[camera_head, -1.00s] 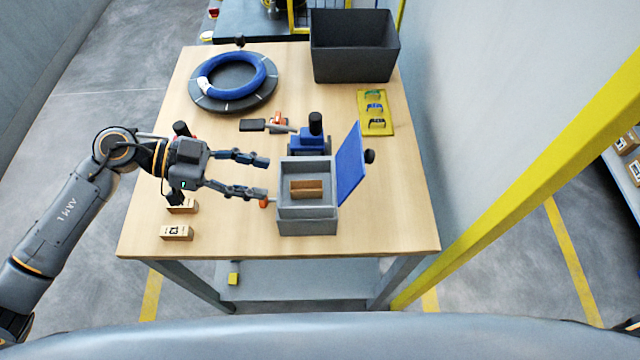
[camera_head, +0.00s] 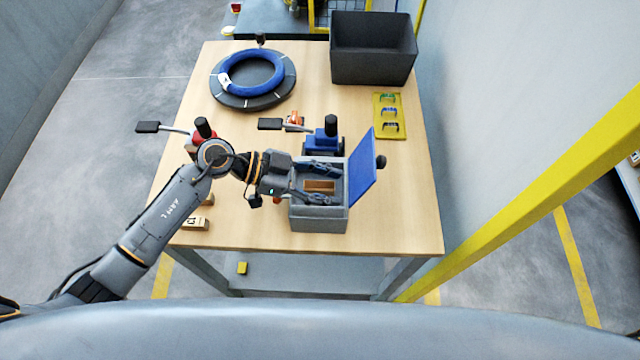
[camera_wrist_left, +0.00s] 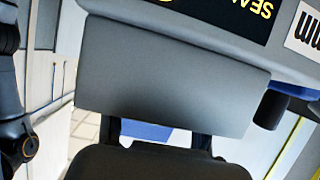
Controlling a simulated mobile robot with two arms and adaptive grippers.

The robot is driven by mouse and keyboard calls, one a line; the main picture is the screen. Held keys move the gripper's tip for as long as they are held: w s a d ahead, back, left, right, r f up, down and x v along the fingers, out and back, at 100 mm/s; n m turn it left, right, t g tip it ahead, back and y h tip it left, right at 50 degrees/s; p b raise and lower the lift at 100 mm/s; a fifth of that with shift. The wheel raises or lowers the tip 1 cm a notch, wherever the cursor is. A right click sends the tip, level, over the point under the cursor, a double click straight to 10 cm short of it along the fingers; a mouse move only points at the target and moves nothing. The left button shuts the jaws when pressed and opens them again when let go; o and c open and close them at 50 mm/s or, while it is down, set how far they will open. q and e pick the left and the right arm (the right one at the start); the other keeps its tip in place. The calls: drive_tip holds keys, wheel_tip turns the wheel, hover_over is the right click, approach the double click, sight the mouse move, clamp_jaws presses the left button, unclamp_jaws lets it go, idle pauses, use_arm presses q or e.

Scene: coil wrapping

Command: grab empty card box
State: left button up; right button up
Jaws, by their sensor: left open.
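A small brown card box (camera_head: 318,186) sits inside a grey box (camera_head: 318,224) at the front right of the table. The grey box's blue lid (camera_head: 360,170) stands open on its right side. My left gripper (camera_head: 335,185) reaches in from the left, open, over the grey box. Its two fingers lie on the far and near sides of the brown piece, and I cannot tell whether they touch it. My right gripper is not in view.
A blue coil (camera_head: 233,84) lies on a dark round stand at the back left. A dark bin (camera_head: 372,60) stands at the back right, with a yellow tray (camera_head: 377,128) before it. A blue-based device (camera_head: 322,143) stands just behind the grey box. The table's front right is clear.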

use_arm(q)
drive_tip(key=shift+a, duration=0.1)
drive_tip(key=shift+c, duration=0.4)
drive_tip(key=c, duration=0.8)
drive_tip(key=shift+o, duration=0.2)
